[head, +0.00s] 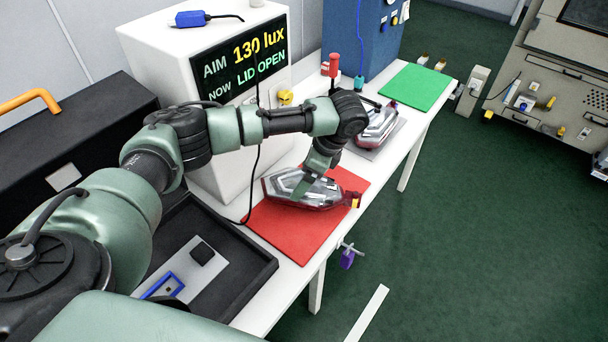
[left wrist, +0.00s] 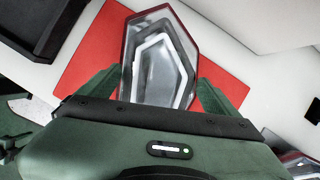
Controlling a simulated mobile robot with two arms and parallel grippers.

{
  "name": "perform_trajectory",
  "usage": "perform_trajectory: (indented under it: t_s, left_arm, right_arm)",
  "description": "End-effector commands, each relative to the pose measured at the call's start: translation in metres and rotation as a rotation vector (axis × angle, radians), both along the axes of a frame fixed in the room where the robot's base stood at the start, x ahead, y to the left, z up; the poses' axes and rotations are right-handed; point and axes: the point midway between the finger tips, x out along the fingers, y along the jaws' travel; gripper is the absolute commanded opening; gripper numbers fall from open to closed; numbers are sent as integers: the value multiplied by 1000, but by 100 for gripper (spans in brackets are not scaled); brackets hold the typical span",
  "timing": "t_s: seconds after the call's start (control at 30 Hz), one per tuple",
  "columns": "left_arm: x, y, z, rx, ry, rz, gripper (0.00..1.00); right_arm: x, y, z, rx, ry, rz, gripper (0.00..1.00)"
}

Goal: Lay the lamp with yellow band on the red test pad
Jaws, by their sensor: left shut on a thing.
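A tail lamp (head: 290,184) with clear lens and red edge is over the red test pad (head: 262,226). A small yellow patch shows at its right end in the head view. My left gripper (head: 316,182) comes down on the lamp from above and is shut on it. In the left wrist view the lamp (left wrist: 158,62) sits between the two fingers, with the red pad (left wrist: 88,58) behind it. I cannot tell whether the lamp touches the pad. My right gripper is not in view.
A second lamp (head: 374,128) lies on a grey pad farther along the white table. A green pad (head: 416,86) is at the far end. A white box with a display (head: 240,62) stands behind the red pad. A black tray (head: 254,278) is at the near end.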

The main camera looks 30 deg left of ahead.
Motion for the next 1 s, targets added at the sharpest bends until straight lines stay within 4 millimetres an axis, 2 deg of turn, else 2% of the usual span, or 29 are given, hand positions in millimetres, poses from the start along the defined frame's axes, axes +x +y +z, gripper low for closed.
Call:
perform_trajectory:
  t_s: [0.13, 0.17, 0.2, 0.43, 0.57, 0.67, 0.9, 1.0]
  left_arm:
    - [0, 0, 0, 0, 0, 0, 34]
    - [0, 0, -1, 0, 0, 0, 95]
    - [0, 0, -1, 0, 0, 0, 100]
    - [0, 0, -1, 0, 0, 0, 100]
    - [1, -3, 7, -1, -1, -1, 100]
    - [3, -10, 22, -1, -4, -2, 100]
    - [8, -30, 70, -2, -4, -3, 100]
    - [10, -35, 90, 1, -3, -1, 100]
  right_arm:
    - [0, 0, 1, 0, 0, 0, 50]
    - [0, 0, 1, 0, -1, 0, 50]
    - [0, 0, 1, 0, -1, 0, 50]
    - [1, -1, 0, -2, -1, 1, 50]
    - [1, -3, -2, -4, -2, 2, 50]
    - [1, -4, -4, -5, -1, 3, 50]
    - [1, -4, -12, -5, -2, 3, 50]
    - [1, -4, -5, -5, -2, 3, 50]
